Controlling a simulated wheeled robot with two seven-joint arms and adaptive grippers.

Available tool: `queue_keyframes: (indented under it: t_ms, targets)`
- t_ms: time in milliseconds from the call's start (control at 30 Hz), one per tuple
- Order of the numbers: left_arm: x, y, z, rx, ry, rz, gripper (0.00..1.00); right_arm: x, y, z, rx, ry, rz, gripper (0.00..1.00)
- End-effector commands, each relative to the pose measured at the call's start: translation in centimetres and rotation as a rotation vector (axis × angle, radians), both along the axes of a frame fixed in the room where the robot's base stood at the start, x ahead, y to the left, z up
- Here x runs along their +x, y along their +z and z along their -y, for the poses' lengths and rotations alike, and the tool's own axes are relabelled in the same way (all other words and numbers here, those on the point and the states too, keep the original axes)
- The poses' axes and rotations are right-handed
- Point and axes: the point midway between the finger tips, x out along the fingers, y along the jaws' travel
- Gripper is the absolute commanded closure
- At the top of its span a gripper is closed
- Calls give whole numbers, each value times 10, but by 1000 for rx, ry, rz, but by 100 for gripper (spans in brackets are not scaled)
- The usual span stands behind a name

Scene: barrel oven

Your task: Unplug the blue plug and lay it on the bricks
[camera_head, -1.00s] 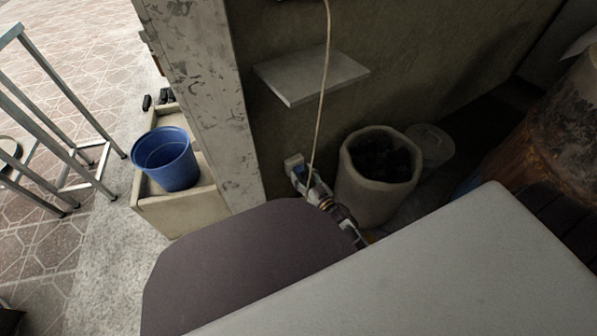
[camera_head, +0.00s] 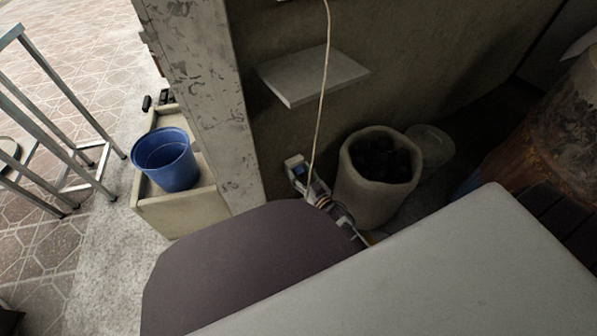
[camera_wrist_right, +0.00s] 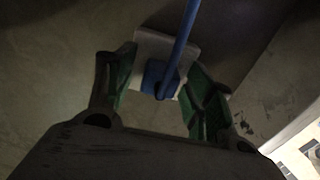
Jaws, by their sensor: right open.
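The blue plug (camera_wrist_right: 158,79) sits at a pale wall socket (camera_wrist_right: 150,46) in the right wrist view, with its blue cord (camera_wrist_right: 186,25) running upward. The plug and socket also show small beside the wall in the head view, partly covered by my gripper. My right gripper (camera_wrist_right: 157,85) is open, its green-padded fingers on either side of the plug; I cannot tell whether they touch it. In the head view the right gripper (camera_head: 309,185) is low at the wall. My left gripper is out of view. I cannot make out the bricks clearly.
A round pale bin (camera_head: 350,190) of dark lumps stands right of my gripper. A wall shelf (camera_head: 315,77) and hanging pale cord (camera_head: 324,75) are above. A blue bucket (camera_head: 168,165) stands in a beige trough (camera_head: 180,213) left of the pillar (camera_head: 212,100).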

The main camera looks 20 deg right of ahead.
Motion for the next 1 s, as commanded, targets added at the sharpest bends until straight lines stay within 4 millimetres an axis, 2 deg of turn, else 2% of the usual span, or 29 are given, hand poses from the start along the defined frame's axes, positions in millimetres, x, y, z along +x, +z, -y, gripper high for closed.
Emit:
queue_keyframes:
  t_ms: [1000]
  targets:
    - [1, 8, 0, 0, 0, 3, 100, 0, 1, 0, 0, 0, 0, 46]
